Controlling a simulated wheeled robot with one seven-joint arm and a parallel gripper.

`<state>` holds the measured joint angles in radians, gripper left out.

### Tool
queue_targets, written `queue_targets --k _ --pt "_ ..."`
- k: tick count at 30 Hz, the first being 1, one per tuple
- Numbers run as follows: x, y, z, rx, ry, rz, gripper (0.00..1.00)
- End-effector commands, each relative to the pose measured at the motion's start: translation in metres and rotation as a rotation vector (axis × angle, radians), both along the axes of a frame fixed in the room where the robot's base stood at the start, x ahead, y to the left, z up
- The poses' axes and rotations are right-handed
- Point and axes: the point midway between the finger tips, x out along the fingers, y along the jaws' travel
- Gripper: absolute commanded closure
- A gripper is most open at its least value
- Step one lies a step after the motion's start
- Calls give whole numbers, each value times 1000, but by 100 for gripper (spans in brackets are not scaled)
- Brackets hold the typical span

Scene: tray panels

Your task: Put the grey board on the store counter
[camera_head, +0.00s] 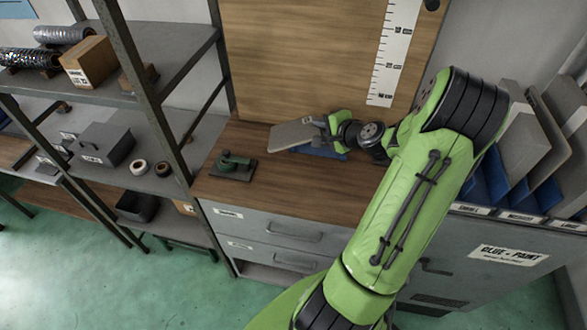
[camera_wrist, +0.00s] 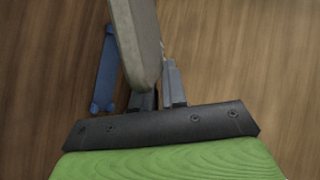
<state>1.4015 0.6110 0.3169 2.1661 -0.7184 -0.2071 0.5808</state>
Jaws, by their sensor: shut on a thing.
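The grey board (camera_head: 293,135) is a flat, light panel held over the wooden counter (camera_head: 222,190), and it hangs in the air or just above the top; I cannot tell the exact gap. My gripper (camera_head: 322,126) is shut on the board's right end. In the wrist view the board (camera_wrist: 138,40) shows edge-on between the fingers of my gripper (camera_wrist: 158,98). A blue thing (camera_wrist: 106,68) lies on the wood below and left of it there, and a blue flat piece (camera_head: 322,153) shows under the board in the head view.
A green tool on a dark base (camera_head: 235,166) stands on the counter's left part. A wooden backboard with a white ruler (camera_head: 393,50) rises behind. Several panels stand in a blue rack (camera_head: 487,182) at right. A metal shelf (camera_head: 145,80) stands at left.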

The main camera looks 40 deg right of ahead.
Motion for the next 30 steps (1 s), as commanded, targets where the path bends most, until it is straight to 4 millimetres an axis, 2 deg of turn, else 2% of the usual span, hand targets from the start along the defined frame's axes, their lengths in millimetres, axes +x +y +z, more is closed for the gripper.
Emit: queue_targets --k 1,3,13,16,23,24,27,30 --pt "0 0 -14 2 0 0 100" --pt "0 0 -27 2 1 0 100" --pt "1 0 -83 1 1 1 100" --pt "1 1 -89 0 0 1 100" --pt "1 1 -87 0 0 1 100" --pt "1 0 -87 0 0 1 85" --pt "1 0 -86 0 0 1 71" --pt "1 0 -86 0 0 1 71"
